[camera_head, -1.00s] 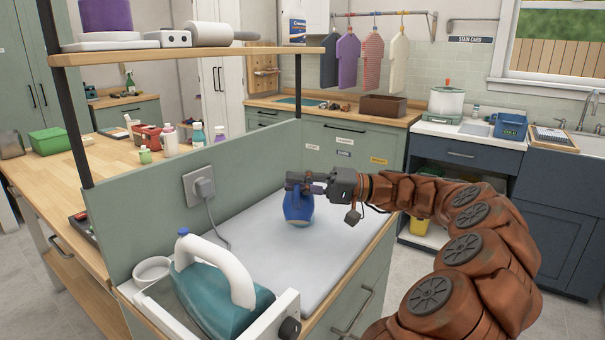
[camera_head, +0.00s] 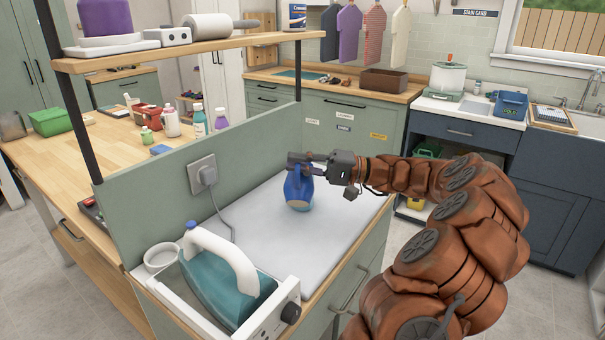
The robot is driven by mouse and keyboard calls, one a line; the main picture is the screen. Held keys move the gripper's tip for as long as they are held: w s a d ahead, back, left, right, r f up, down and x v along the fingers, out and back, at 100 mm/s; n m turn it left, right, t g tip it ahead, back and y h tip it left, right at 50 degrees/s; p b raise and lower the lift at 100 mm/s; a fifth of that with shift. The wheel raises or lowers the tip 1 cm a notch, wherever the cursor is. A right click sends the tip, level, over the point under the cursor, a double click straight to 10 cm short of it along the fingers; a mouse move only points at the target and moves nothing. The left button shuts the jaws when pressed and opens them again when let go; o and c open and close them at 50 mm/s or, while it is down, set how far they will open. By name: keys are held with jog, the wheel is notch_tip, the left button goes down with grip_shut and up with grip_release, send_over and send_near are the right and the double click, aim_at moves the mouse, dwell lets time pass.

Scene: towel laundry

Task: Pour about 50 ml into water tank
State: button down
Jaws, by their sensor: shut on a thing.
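A blue jug (camera_head: 299,192) with a pale patch on its lower front is over the white pad on the counter. My gripper (camera_head: 303,163) is shut on the top of the blue jug, which looks roughly upright. I cannot tell whether the jug's base touches the pad. A teal iron (camera_head: 219,288) with a white handle sits in a white tray (camera_head: 268,324) at the front left of the pad, apart from the jug. I cannot make out the water tank's opening clearly. The liquid level in the jug does not show.
A green partition (camera_head: 238,165) with a socket (camera_head: 203,176) and a plugged cord stands behind the pad. A small white cup (camera_head: 162,257) is beside the iron. A wooden shelf (camera_head: 200,53) is above. The white pad (camera_head: 258,228) is mostly clear between jug and iron.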

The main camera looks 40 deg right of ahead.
aim_at(299, 178)
jog(key=shift+w+d+r+m+p, duration=0.2)
jog(key=shift+r+m+p, duration=0.2)
jog(key=shift+p, duration=0.7)
jog(key=shift+w+d+r+m+p, duration=0.15)
jog(key=shift+r+m+p, duration=0.25)
jog(key=shift+p, duration=0.65)
jog(key=shift+w+d+r+m+t+p, duration=0.3)
jog(key=shift+m+p, duration=0.45)
jog(key=shift+p, duration=0.9)
jog(key=shift+w+d+r+m+t+p, duration=0.3)
jog(key=shift+m+p, duration=0.45)
jog(key=shift+p, duration=0.9)
